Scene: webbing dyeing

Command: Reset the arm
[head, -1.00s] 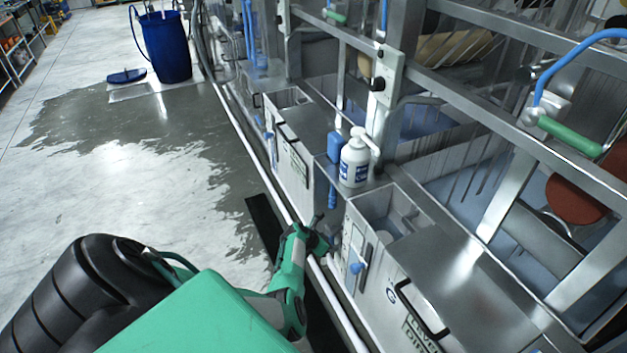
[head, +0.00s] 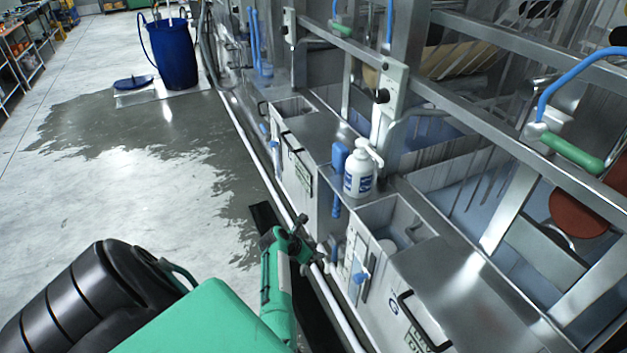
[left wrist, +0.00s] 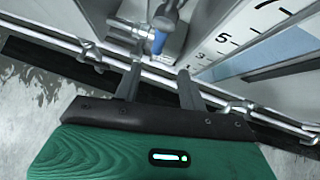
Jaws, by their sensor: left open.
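My right gripper is not in view.
A white pump bottle (head: 359,175) stands on the machine's ledge. White pipes (head: 337,312) run along its base. A blue barrel (head: 170,52) stands at the back. A wet patch (head: 150,135) covers part of the open floor at left.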

